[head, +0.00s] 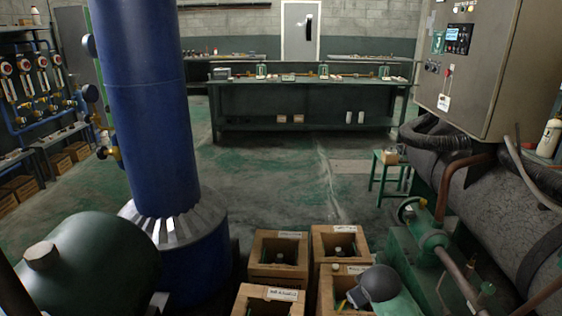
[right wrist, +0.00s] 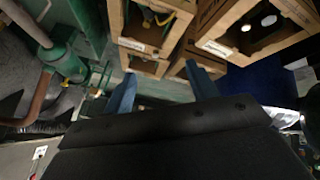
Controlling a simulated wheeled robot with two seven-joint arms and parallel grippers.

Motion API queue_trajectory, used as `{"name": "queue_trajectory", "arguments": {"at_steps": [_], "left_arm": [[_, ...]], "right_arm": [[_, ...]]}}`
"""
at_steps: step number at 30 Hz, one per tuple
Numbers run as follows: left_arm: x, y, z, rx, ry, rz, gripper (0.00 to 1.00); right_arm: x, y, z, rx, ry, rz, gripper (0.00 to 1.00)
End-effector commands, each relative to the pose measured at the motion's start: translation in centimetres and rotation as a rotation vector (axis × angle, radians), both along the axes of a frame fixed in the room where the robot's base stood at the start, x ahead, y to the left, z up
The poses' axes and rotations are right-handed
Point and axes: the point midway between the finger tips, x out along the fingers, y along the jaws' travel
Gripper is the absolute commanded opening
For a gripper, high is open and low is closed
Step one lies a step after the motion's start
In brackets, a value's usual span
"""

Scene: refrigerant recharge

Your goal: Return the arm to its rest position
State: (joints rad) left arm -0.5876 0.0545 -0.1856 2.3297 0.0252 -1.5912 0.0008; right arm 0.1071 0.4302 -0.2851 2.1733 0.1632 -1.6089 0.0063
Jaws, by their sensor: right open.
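My right gripper (right wrist: 161,74) shows in the right wrist view with its two blue fingers spread apart. Nothing is held between them. Its dark body fills the lower part of that view. Wooden crates (right wrist: 150,47) appear beyond and above the fingertips, with no contact that I can make out. In the head view I cannot make out the right gripper's fingers. My left gripper is in neither view.
Several open wooden crates (head: 279,272) stand at bottom centre in the head view. A blue column (head: 150,110) rises at left, beside a green tank (head: 90,268). Green pipework (head: 432,240) and a grey control cabinet (head: 485,70) are at right. The middle floor (head: 265,170) is clear up to the green workbench (head: 310,97).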

Motion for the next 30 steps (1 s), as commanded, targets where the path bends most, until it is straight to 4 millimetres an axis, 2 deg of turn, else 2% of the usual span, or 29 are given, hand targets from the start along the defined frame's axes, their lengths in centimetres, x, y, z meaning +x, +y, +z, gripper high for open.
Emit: {"name": "queue_trajectory", "arguments": {"at_steps": [1,3,9,14,21,30], "left_arm": [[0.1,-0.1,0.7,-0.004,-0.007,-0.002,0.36],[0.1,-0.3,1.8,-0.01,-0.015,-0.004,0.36],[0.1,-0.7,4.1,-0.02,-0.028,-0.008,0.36],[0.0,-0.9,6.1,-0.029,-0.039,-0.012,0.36],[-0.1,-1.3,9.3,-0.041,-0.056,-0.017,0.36],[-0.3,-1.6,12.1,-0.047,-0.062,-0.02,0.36]], "right_arm": [[-0.5,1.0,1.4,0.014,-0.03,0.002,0.57],[-1.9,2.1,2.2,0.033,-0.042,0.001,0.57],[-5.8,4.1,2.2,0.081,-0.033,-0.009,0.57],[-9.9,5.9,1.6,0.129,0.003,-0.024,0.57],[-17.5,8.3,0.0,0.21,0.097,-0.066,0.57],[-27.3,10.7,-2.7,0.295,0.267,-0.129,0.57]]}}
